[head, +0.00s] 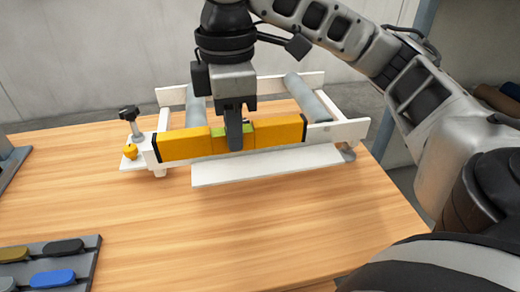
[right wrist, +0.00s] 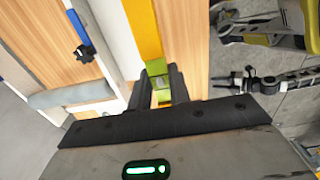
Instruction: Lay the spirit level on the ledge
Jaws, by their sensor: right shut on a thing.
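The spirit level (head: 180,144) is a long yellow bar with dark end caps and a green middle. My right gripper (head: 234,145) is shut on its middle from above; the wrist view shows the fingers (right wrist: 160,88) at the green part (right wrist: 157,68). The white ledge (head: 268,167) is a flat strip along the front of the roller frame. In the head view the level appears just above and behind the ledge, its left end past the ledge's left end. I cannot tell whether they touch. My left gripper is not in the head view.
The white frame (head: 345,131) carries grey rollers (head: 308,97) and stands on the wooden table (head: 240,225). A black-knobbed clamp (head: 130,118) and a small yellow knob (head: 130,151) are at its left. A dark tray (head: 90,262) with coloured pieces lies front left. The table's front middle is clear.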

